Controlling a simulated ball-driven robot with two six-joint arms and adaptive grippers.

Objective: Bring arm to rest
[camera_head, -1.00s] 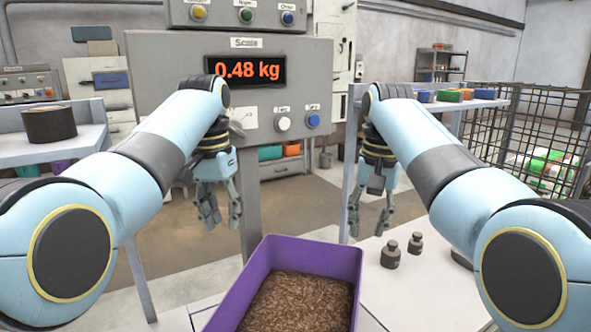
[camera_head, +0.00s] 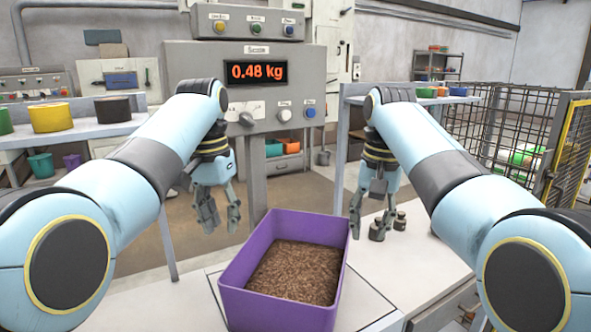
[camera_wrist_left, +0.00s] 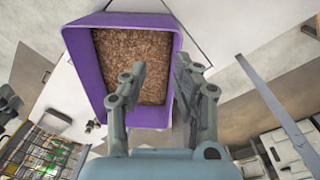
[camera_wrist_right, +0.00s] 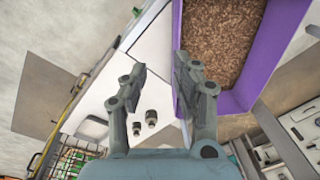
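My left gripper (camera_head: 221,214) hangs pointing down, open and empty, left of and behind the purple bin in the head view. Its fingers (camera_wrist_left: 158,80) show apart in the left wrist view, with the bin beyond them. My right gripper (camera_head: 371,222) also hangs down, open and empty, right of the bin. Its fingers (camera_wrist_right: 158,75) are apart in the right wrist view, with nothing between them. Both arms are bent in much the same pose. Neither gripper appears to hold anything.
The purple bin (camera_head: 272,310), holding brown pellets (camera_head: 297,272), stands on the white surface between my arms. Small metal weights (camera_head: 377,229) stand to its right. A scale panel (camera_head: 258,72) reads 0.48 kg. A mesh cage (camera_head: 500,130) stands at the right.

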